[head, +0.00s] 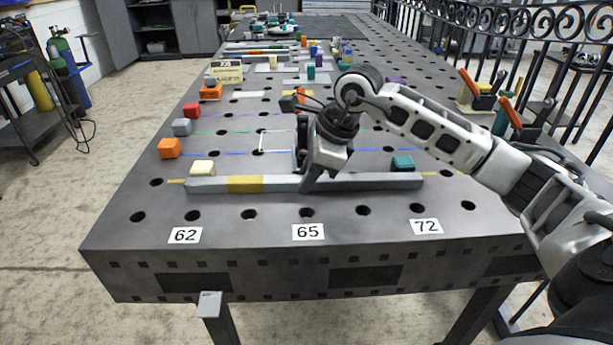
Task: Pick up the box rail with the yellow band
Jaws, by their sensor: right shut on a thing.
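The grey box rail (385,182) lies across the near part of the welding table, above the number labels. Its yellow band (245,184) is left of its middle. My right gripper (312,180) reaches down onto the rail near its middle, right of the yellow band, and is shut on it. The fingertips are partly hidden by the gripper body. Whether the rail is clear of the table top cannot be told. My left gripper is not in view.
The perforated table (160,232) carries labels 62, 65 and 72 near its front edge. A cream block (203,168) and a teal block (403,163) stand just behind the rail. Orange, grey and red blocks line the left side. Clamps (478,92) stand at the right edge.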

